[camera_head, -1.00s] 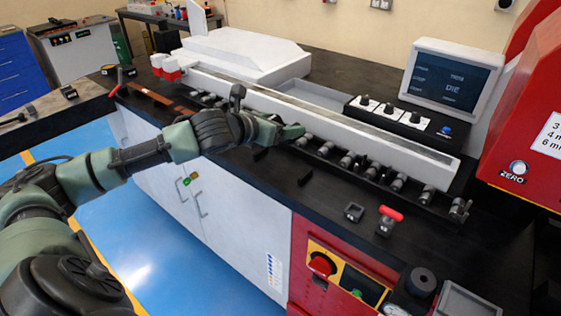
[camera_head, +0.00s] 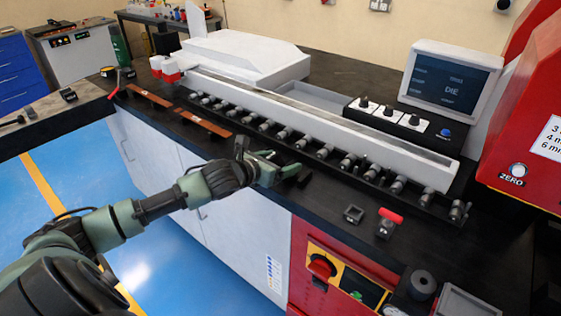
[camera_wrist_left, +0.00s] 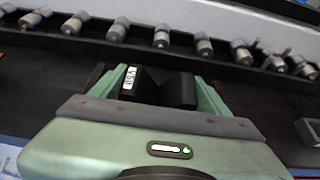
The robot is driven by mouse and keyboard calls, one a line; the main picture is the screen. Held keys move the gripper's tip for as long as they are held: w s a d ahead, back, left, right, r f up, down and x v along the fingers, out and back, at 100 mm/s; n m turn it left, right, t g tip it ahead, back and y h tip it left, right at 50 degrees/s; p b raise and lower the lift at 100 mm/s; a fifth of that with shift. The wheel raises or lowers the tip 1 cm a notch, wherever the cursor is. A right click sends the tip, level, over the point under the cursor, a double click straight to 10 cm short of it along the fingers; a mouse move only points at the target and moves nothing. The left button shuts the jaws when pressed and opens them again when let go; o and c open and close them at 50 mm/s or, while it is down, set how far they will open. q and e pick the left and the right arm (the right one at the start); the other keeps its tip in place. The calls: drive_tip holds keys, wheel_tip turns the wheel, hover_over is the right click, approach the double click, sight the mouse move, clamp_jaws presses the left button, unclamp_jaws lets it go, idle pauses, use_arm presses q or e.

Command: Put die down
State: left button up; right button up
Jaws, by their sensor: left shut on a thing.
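My left gripper (camera_head: 268,170) is low over the black worktop, in front of the long row of grey rollers. It is shut on a black die (camera_wrist_left: 178,88). In the left wrist view the die has a V-shaped notch and a white label at its left end, and it sits between the green fingers of the gripper (camera_wrist_left: 158,92). In the head view the die is mostly hidden by the gripper. I cannot tell whether it touches the worktop (camera_head: 325,200). My right gripper is not in view.
The roller row (camera_head: 325,150) runs along the white rail behind the gripper. Two copper-coloured bars (camera_head: 205,122) lie to the left. A small square dark block (camera_head: 353,213) and a red-handled part (camera_head: 389,220) stand to the right. A screen (camera_head: 450,75) reads DIE.

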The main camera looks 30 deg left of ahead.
use_arm(q)
drive_tip(key=shift+r, duration=0.1)
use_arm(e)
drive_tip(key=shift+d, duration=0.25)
use_arm(q)
drive_tip(key=o, duration=2.1)
drive_tip(key=shift+s, duration=0.1)
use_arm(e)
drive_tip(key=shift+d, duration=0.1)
use_arm(q)
drive_tip(key=b+v, duration=0.1)
drive_tip(key=v, duration=0.6)
drive_tip(key=shift+s, duration=0.15)
drive_tip(key=shift+p+v, duration=0.85)
drive_tip(key=shift+v, duration=1.5)
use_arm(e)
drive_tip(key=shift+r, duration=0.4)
